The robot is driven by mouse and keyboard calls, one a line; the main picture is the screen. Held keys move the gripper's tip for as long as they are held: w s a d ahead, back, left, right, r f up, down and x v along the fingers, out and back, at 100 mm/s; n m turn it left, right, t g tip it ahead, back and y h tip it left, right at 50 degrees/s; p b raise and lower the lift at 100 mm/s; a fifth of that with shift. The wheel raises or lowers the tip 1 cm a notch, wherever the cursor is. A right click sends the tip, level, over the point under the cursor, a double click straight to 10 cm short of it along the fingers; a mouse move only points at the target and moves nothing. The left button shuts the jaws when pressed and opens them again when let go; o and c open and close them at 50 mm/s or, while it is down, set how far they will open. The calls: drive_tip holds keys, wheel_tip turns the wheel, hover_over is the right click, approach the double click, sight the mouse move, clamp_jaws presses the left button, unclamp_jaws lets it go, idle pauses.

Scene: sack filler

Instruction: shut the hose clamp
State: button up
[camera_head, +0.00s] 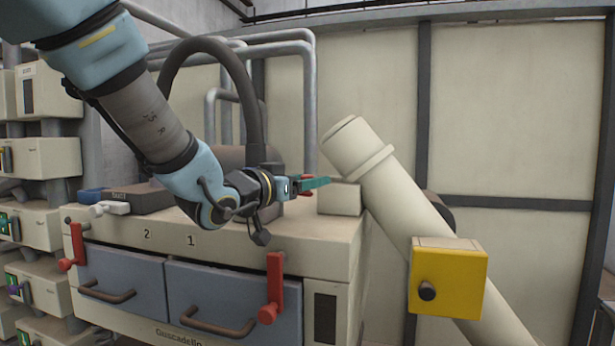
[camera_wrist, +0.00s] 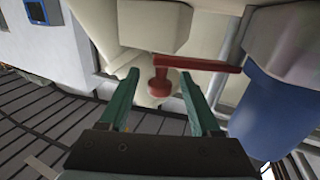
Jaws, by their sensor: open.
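In the wrist view a red lever (camera_wrist: 195,63) with a round red knob (camera_wrist: 162,86) is ahead of my gripper (camera_wrist: 158,76); I take it for the clamp handle. Its arm runs sideways to the right. The knob shows between the two green fingers, with a gap on both sides. In the head view my gripper (camera_head: 318,183) is at the right end of the cabinet top, by a pale block (camera_head: 340,198). Only small red bits show around the fingers there, so the lever is mostly hidden. My gripper is open and holds nothing.
A thick dark hose (camera_head: 247,95) arches behind my arm. A slanted cream pipe (camera_head: 400,200) and a yellow box (camera_head: 447,283) stand to the right. The cabinet front has two drawers and red handles (camera_head: 274,282). A blue cylinder (camera_wrist: 268,115) is right of the lever.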

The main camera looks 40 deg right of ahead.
drive_tip(key=shift+d, duration=0.1)
clamp_jaws()
idle(0.5)
idle(0.9)
